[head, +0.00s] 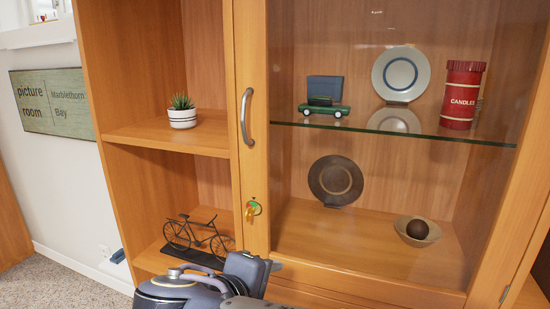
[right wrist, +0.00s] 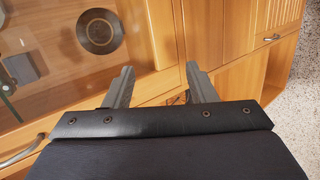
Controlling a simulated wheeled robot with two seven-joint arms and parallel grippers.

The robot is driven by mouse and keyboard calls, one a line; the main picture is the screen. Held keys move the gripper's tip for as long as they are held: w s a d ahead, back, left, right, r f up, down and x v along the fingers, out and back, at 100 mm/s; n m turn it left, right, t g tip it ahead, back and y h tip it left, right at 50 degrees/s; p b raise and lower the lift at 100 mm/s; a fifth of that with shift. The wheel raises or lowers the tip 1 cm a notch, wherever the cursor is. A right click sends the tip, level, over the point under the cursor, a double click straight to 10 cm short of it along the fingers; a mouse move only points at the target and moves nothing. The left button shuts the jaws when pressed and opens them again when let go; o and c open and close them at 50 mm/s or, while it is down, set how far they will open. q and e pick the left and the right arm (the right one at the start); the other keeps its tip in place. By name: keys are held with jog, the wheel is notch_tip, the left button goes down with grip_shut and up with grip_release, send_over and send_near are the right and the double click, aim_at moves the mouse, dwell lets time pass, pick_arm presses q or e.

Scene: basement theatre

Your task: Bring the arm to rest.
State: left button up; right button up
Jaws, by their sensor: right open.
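My right gripper (head: 273,265) shows at the bottom centre of the head view, in front of the lower part of the wooden cabinet (head: 168,141). In the right wrist view its two grey fingers (right wrist: 160,82) stand wide apart with nothing between them. Cabinet wood shows beyond the fingertips; I cannot tell how far off it is. The dark gripper body fills the bottom of that view. My left gripper is in neither view.
The glass-fronted door has a metal handle (head: 246,117) and a key (head: 251,210) in its lock. Behind the glass are a green car (head: 324,108), a red canister (head: 461,96) and plates. A bicycle model (head: 196,236) and a potted plant (head: 182,112) sit on open shelves. Carpet (head: 70,281) lies left.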

jog(key=s+d+f+m+g+y, duration=0.25)
jog(key=d+f, duration=0.25)
jog(key=d, duration=0.4)
jog(key=s+d+f+m+g+y, duration=0.1)
jog(key=s+d+f+m+g, duration=0.2)
jog(key=d, duration=0.6)
jog(key=s+d+f+m+t+y, duration=0.1)
jog(key=s+d+f+m+y, duration=0.3)
jog(key=s+f+m+y, duration=0.2)
jog(key=s+f+m, duration=0.1)
jog(key=s+m, duration=0.1)
jog(key=s, duration=0.1)
jog(key=shift+f+m, duration=0.35)
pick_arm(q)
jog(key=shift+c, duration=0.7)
pick_arm(e)
jog(key=shift+s, duration=0.1)
